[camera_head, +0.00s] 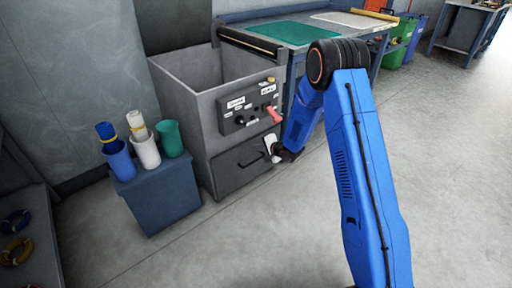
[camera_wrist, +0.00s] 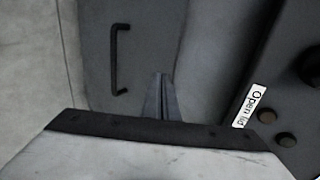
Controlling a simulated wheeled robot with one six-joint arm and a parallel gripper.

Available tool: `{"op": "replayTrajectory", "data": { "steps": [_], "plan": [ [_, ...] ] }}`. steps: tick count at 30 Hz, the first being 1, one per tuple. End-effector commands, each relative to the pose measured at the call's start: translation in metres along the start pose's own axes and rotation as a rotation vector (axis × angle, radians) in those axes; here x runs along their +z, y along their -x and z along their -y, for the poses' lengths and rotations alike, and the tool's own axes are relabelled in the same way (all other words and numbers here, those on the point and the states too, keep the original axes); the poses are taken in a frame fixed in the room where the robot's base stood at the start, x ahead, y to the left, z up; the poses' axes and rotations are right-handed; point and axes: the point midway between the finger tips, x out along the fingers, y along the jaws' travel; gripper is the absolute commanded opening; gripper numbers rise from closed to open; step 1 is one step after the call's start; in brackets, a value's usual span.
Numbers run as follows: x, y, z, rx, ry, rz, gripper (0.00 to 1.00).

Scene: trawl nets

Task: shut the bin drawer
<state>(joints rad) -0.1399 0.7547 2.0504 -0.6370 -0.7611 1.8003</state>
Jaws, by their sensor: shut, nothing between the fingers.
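The bin drawer (camera_head: 232,177) is the dark front low in a grey box-shaped machine in the head view. It looks about flush with the machine's front; a small gap cannot be told. Its dark bar handle (camera_wrist: 117,60) shows in the wrist view, left of the fingers. My gripper (camera_head: 281,156) is at the drawer's right end in the head view, close to its front. In the wrist view the gripper's fingers (camera_wrist: 161,97) are together and empty, right of the handle and apart from it. Whether the fingertips touch the drawer front cannot be told.
The machine (camera_head: 222,130) has an open top and a control panel (camera_head: 248,106) above the drawer. An "Open lid" label (camera_wrist: 256,103) and round knobs show at right in the wrist view. A blue-grey stand (camera_head: 163,195) with cups is left. The floor in front is clear.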

Motion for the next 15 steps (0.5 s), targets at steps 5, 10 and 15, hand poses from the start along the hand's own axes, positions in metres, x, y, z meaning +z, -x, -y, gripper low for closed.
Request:
{"op": "replayTrajectory", "data": {
  "steps": [5, 10, 15],
  "plan": [
    [-0.001, 0.03, -0.001, 0.003, -0.002, -0.002, 0.0],
    [-0.001, 0.058, -0.001, 0.002, -0.001, -0.002, 0.0],
    [-0.001, 0.075, -0.002, 0.003, -0.001, -0.001, 0.0]
  ]
}}
